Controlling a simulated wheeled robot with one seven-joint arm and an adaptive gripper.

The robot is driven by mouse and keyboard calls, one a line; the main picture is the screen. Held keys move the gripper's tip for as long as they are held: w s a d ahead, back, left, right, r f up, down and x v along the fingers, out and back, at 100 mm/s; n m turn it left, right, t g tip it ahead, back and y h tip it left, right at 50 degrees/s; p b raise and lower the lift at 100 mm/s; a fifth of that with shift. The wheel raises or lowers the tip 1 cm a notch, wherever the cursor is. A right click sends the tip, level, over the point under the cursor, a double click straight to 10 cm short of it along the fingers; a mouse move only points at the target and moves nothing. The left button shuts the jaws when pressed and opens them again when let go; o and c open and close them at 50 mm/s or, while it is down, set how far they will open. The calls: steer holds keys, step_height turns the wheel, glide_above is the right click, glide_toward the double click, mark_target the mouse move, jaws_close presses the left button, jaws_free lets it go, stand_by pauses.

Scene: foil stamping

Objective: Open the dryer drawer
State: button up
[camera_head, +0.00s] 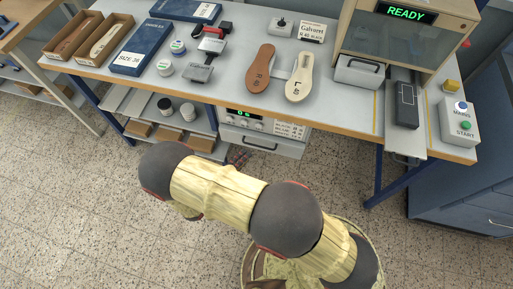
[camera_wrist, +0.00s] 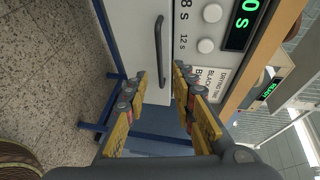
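The dryer (camera_head: 262,124) hangs under the workbench, with a green-lit display and knobs. Its pale drawer front (camera_head: 285,148) is below the panel and carries a dark bar handle (camera_head: 262,145); the drawer looks shut. In the wrist view, the drawer front (camera_wrist: 130,22) and the handle (camera_wrist: 159,50) show sideways. My gripper (camera_wrist: 159,78) is open and empty, with the handle's near end appearing between its yellow and grey fingertips. I cannot tell whether a finger touches it. In the head view my arm crosses below the dryer and the fingers are not clearly visible.
The workbench (camera_head: 225,95) above holds insoles, boxes, jars and a stamping press (camera_head: 405,40) reading READY. A lower shelf (camera_head: 175,115) with jars stands left of the dryer. Blue table legs (camera_head: 376,172) flank the area. Open speckled floor lies in front.

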steer(key=b+x, duration=0.2)
steer(key=x, duration=0.6)
steer(key=shift+s, duration=0.1)
steer(key=shift+c, duration=1.4)
steer(key=c, duration=0.4)
